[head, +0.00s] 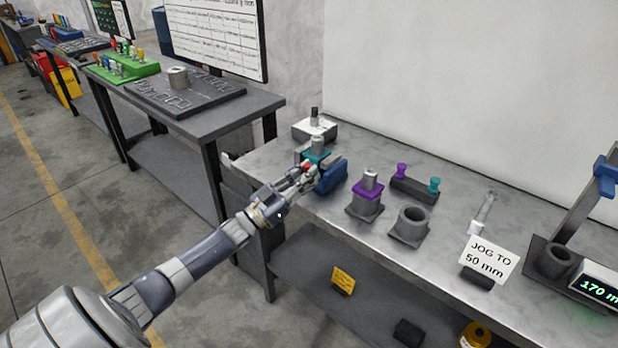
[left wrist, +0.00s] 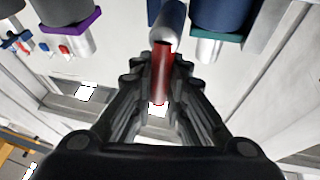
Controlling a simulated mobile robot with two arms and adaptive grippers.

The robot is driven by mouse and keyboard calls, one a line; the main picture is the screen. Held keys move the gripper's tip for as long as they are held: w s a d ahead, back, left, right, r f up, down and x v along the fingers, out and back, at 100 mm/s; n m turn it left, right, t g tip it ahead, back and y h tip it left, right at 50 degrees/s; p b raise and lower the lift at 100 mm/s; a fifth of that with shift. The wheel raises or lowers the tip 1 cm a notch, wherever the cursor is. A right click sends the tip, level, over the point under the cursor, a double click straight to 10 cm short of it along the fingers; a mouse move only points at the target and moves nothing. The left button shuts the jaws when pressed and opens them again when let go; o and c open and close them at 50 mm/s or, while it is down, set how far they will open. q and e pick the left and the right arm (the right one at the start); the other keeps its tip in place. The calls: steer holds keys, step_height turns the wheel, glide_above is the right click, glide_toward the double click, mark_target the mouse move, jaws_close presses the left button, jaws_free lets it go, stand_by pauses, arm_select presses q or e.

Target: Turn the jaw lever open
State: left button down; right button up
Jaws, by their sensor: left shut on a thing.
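The jaw lever (left wrist: 160,80) shows in the left wrist view as a red grip on a silver rod. In the head view a bit of its red (head: 307,166) shows at my fingertips. My left gripper (head: 304,174) reaches the front of the blue jaw block (head: 331,176). In the left wrist view the two black fingers of my left gripper (left wrist: 160,68) stand on either side of the red grip and are shut on it. A teal-collared grey cylinder (head: 317,147) stands behind the fingers, partly hidden. My right gripper is out of view.
A purple-collared post (head: 369,186) and a grey open socket (head: 411,222) stand to the right on the metal bench (head: 350,240). Behind them is a dark block with purple and teal knobs (head: 415,188). A white-topped box (head: 314,129) stands at the back left.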

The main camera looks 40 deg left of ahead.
arm_select(q)
steer(key=shift+a+n, duration=0.2)
steer(key=shift+n, duration=0.5)
steer(key=shift+y, duration=0.3)
steer(key=c, duration=1.8)
jaws_free()
steer(key=shift+a, duration=0.1)
steer(key=shift+c, duration=0.2)
steer(key=v, duration=1.2)
steer(key=shift+f, duration=0.25)
steer(key=shift+w, duration=0.1)
